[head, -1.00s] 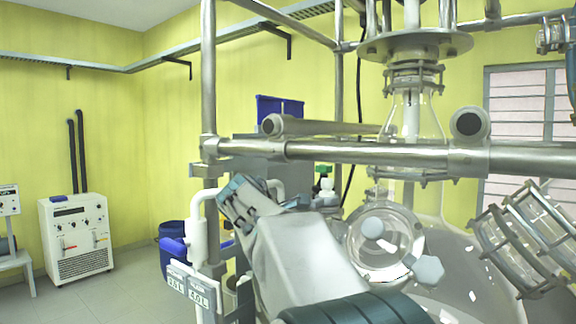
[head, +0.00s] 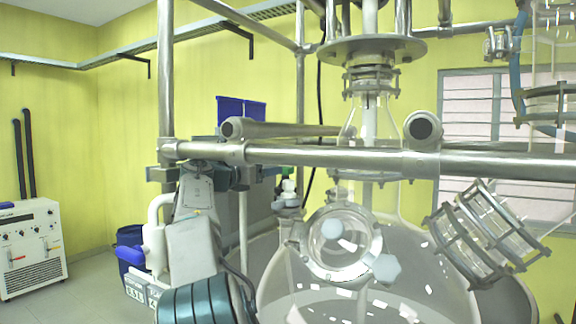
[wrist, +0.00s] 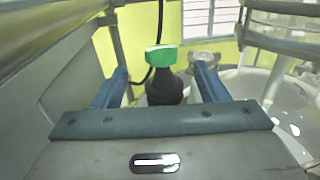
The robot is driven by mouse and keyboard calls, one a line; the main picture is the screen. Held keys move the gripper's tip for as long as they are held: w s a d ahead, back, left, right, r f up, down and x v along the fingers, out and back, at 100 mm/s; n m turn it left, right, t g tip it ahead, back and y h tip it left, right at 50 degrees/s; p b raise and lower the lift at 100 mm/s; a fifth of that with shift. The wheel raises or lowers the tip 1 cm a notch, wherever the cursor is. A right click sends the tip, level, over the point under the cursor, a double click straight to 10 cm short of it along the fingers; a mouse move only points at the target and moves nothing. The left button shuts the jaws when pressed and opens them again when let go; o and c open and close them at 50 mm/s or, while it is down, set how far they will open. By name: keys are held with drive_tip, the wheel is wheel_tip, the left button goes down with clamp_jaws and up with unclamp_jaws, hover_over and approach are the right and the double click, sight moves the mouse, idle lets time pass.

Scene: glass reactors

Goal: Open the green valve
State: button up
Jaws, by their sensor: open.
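The green valve handle (wrist: 161,56) shows in the wrist view as a flat green block on top of a dark body (wrist: 164,88). My gripper (wrist: 161,70) is open, with one blue finger to the left and one to the right of the valve. The valve lines up with the gap between them, and neither finger visibly touches it. I cannot tell how deep between the fingers it stands. In the head view my arm reaches up at the left, with the gripper partly behind the metal rail. A small green spot shows near a white fitting (head: 288,187) there.
A horizontal metal rail (head: 320,156) and an upright post (head: 166,80) stand close to my arm. The large glass reactor (head: 400,265) fills the right side, with a round port (head: 340,243). In the wrist view a grey panel (wrist: 55,60) lies close on the left.

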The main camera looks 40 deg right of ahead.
sight(285, 170)
drive_tip(key=p+x, duration=0.4)
drive_tip(key=x, duration=0.6)
drive_tip(key=shift+r, duration=0.1)
drive_tip(key=shift+w+d, duration=0.2)
drive_tip(key=shift+d, duration=0.4)
drive_tip(key=c, duration=1)
